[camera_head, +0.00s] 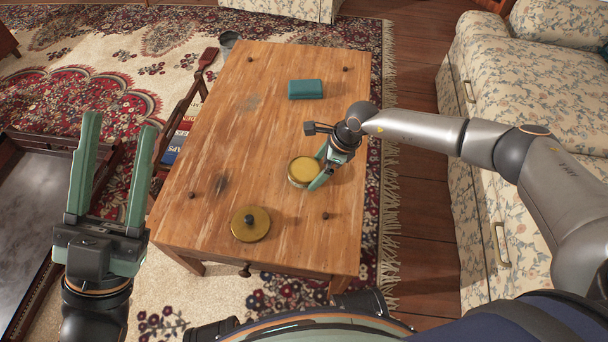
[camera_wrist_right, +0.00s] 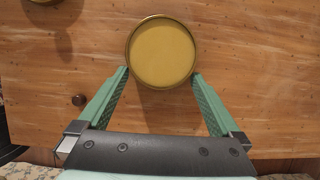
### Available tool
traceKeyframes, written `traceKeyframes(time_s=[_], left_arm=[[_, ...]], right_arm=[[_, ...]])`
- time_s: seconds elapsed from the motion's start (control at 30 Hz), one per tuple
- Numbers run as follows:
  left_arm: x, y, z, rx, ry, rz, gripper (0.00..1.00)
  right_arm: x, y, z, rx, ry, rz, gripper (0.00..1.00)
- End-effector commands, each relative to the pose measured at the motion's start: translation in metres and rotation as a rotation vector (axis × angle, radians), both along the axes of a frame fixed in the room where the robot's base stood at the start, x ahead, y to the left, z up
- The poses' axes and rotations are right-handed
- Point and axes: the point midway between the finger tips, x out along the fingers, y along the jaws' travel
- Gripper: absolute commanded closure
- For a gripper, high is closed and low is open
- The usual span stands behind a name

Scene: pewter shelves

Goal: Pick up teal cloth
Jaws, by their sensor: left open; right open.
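The teal cloth (camera_head: 305,89) is a small folded block lying flat near the far end of the wooden table (camera_head: 270,140). My right gripper (camera_head: 318,178) is low over the table, nearer to me than the cloth and apart from it. In the right wrist view its open fingers (camera_wrist_right: 161,80) are on either side of the near edge of a round yellow-topped tin (camera_wrist_right: 162,52); I cannot tell whether they touch it. The tin also shows in the head view (camera_head: 301,170). My left gripper (camera_head: 115,165) is open and empty, raised to the left of the table.
A round brass lid with a dark knob (camera_head: 250,224) lies at the table's near end. Books (camera_head: 181,135) sit in a rack at the table's left side. A floral sofa (camera_head: 535,100) stands to the right. Bare wood surrounds the cloth.

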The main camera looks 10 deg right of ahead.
Motion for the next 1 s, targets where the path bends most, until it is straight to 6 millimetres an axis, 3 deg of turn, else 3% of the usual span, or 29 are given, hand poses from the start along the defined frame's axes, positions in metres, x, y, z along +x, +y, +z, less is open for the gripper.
traceKeyframes(time_s=[0.27,1.0], left_arm=[[0.0006,-0.0009,-0.0023,0.002,0.006,0.001,0.5],[0.0002,-0.0005,-0.0016,-0.007,0.005,0.0,0.5]], right_arm=[[0.0004,0.0014,-0.003,0.0,0.0,0.0,0.0],[0.0004,0.0009,-0.0028,0.0,0.0,0.0,0.83]])
